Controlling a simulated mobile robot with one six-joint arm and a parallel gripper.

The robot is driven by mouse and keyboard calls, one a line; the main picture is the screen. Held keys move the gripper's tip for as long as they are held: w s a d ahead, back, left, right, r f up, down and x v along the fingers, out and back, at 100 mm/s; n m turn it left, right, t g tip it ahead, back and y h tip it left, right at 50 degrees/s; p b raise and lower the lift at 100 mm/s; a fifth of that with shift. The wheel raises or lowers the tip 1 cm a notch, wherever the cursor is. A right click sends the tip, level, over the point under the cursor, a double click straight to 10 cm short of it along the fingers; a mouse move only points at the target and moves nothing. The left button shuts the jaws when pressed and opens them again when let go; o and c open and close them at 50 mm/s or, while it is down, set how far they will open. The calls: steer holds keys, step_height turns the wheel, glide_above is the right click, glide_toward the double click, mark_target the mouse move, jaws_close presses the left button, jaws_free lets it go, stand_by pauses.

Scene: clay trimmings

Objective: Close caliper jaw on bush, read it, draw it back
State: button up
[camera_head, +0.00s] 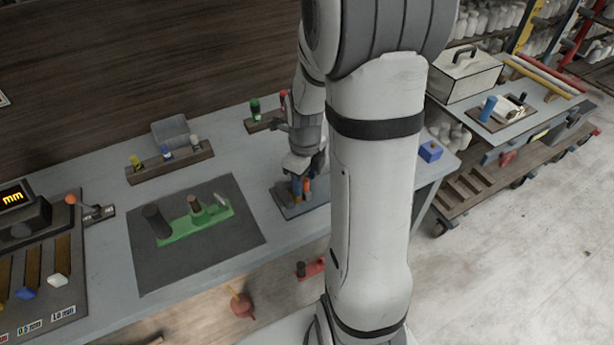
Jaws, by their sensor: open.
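My gripper (302,182) is open and points down over a grey block (290,209) near the table's front edge. Small blue and orange parts (307,187) show at its fingertips; I cannot tell whether it touches them. My arm hides the right side of this block. A green base (190,228) with a dark cylinder, a brown peg and a pale piece lies on a dark mat (226,189). I cannot tell which part is the caliper jaw or the bush.
A wooden rack (172,168) with several small pegs and a grey tray (170,131) stand behind the mat. A blue box (430,151) sits at the table's right end. A cart (500,160) stands farther right. Bare table lies between mat and grey block.

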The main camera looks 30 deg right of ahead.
steer(key=o, duration=0.4)
step_height(320, 180, up, 8)
steer(key=p, duration=0.6)
stand_by(1.0)
